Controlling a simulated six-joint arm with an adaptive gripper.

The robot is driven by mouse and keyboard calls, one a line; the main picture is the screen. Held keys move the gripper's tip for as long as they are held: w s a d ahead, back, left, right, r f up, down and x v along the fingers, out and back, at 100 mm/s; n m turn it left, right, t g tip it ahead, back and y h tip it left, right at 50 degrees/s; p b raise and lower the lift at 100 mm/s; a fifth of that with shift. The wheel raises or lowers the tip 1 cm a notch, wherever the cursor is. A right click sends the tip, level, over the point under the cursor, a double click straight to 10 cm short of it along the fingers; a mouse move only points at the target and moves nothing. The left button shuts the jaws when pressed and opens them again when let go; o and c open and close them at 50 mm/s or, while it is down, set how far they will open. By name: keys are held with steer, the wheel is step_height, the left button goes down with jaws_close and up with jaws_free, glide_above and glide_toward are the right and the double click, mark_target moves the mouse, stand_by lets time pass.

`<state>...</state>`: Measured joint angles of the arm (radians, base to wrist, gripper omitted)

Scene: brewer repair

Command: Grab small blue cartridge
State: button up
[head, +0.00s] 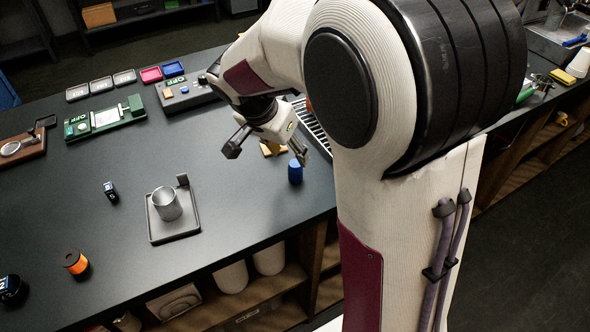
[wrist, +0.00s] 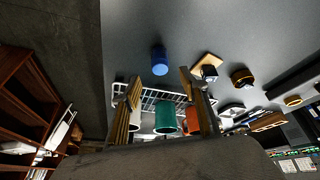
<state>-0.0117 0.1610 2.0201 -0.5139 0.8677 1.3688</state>
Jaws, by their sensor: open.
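The small blue cartridge (head: 295,172) is a short blue cylinder standing upright on the dark counter, near its front edge. It also shows in the wrist view (wrist: 159,62), beyond my fingertips and roughly between them. My gripper (head: 266,152) is open, with its two fingers spread wide and nothing between them. In the head view it hangs above the counter, just left of and behind the cartridge, with the right finger close to it. I cannot tell whether that finger touches it. The wrist view also shows both fingers (wrist: 160,82).
A metal cup (head: 166,204) stands on a grey tray (head: 178,232) to the left. An orange spool (head: 75,262) and a small dark labelled block (head: 110,190) lie farther left. A white rack (head: 314,128) with cups is behind the cartridge.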

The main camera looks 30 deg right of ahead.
mark_target(294, 164)
steer(key=shift+m, duration=0.8)
steer(key=shift+x, duration=1.3)
steer(key=shift+a+x, duration=0.2)
steer(key=shift+x, duration=2.45)
steer(key=shift+f, duration=0.1)
steer(key=shift+c, duration=0.4)
steer(key=c, duration=1.1)
